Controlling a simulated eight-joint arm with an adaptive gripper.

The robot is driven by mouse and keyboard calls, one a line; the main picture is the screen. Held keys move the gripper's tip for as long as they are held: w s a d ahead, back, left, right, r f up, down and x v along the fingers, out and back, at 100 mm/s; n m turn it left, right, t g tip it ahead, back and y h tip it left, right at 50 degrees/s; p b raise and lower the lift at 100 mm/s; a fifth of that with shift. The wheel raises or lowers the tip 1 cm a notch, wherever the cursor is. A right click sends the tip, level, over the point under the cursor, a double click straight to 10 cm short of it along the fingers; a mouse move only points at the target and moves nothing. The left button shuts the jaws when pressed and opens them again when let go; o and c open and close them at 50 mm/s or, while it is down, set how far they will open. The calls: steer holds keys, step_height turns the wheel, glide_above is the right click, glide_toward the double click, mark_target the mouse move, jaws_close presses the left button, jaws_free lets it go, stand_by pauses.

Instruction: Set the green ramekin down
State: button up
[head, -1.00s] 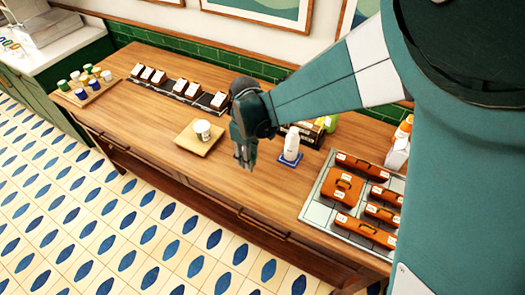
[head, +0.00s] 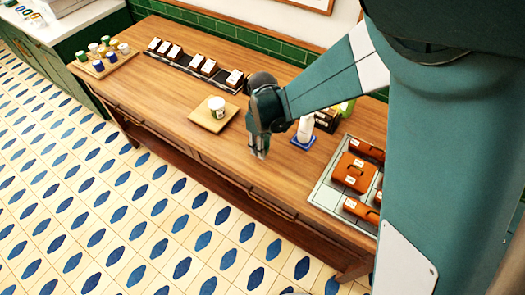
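A green ramekin (head: 81,56) stands among several small green, white and blue cups on a wooden tray (head: 98,74) at the far left end of the counter. My gripper (head: 261,152) points down near the counter's front edge, well to the right of that tray. It is small and dark in this view. I cannot tell whether its fingers are apart, and no green ramekin shows at them. A white cup (head: 217,106) stands on a square wooden board (head: 202,119) left of my gripper.
A white item (head: 305,128) stands on a blue pad (head: 303,143) just right of my gripper. Orange cases (head: 354,172) lie on a grey tray (head: 325,196) farther right. A dark rack (head: 190,63) of white-topped boxes runs along the back. Counter (head: 160,97) left of the board is clear.

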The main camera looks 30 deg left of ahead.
steer(key=shift+f, duration=1.65)
steer(key=shift+f, duration=0.15)
steer(key=o, duration=0.9)
step_height(320, 180, up, 12)
steer(key=shift+r, duration=0.2)
